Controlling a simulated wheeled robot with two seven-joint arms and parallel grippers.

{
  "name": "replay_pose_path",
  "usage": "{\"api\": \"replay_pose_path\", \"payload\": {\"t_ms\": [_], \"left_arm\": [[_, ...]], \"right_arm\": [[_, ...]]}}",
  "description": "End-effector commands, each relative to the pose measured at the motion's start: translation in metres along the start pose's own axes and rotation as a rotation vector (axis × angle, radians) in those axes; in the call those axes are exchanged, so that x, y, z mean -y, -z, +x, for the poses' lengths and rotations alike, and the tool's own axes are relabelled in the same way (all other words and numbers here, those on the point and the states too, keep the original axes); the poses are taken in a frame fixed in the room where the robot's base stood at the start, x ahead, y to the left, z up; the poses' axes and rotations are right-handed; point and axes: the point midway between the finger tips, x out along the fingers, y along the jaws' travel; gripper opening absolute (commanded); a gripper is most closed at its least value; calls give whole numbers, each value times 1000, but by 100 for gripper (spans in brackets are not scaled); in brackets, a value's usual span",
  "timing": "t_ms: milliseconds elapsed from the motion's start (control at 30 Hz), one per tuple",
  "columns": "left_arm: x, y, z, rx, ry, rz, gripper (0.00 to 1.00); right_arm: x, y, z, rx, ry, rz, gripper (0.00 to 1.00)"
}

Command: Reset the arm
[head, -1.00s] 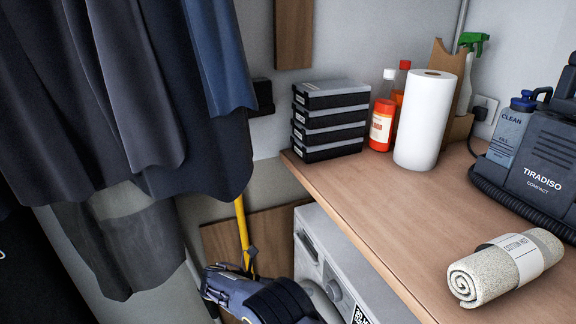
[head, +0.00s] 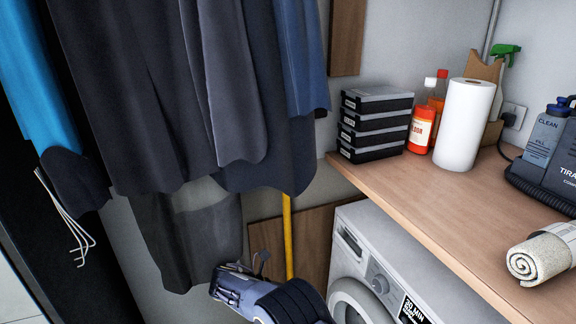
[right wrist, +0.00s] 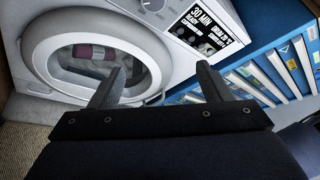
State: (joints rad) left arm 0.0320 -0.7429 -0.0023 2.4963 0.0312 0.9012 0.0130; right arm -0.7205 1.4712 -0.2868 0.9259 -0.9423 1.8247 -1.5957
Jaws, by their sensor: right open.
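My right gripper (right wrist: 160,72) shows in the right wrist view. Its two dark fingers stand apart with nothing between them. Behind it is the front of a white washing machine (right wrist: 160,35), whose round door is beyond the left finger. No contact between the fingers and the machine can be made out. My left gripper is in neither current view. In the head view, no gripper fingers can be made out clearly.
A wooden counter (head: 425,190) above the washing machine (head: 395,262) holds stacked black cases (head: 375,125), orange bottles, a paper roll (head: 465,125) and a rolled towel (head: 540,258). Dark clothes (head: 180,90) hang left. A blue holder with white-spined items (right wrist: 270,65) stands right of the machine.

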Motion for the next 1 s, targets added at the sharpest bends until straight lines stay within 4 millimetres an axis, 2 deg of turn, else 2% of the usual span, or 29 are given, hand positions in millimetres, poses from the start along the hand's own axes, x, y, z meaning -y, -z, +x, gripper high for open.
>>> {"api": "replay_pose_path", "payload": {"t_ms": [267, 467, 567, 767, 1000], "left_arm": [[-1, 1, -3, 0, 0, 0, 0], [-2, 3, -6, 0, 0, 0, 0], [-4, 4, -8, 0, 0, 0, 0], [-6, 7, -14, 0, 0, 0, 0], [-9, 10, -20, 0, 0, 0, 0]], "right_arm": [[24, -20, 21, -136, -34, 103, 72], [55, -37, 45, -305, -69, 243, 72], [78, -45, 60, -422, -86, 347, 72], [150, -53, 93, -764, -104, 669, 72], [244, -36, 112, -1200, -49, 1124, 72]]}}
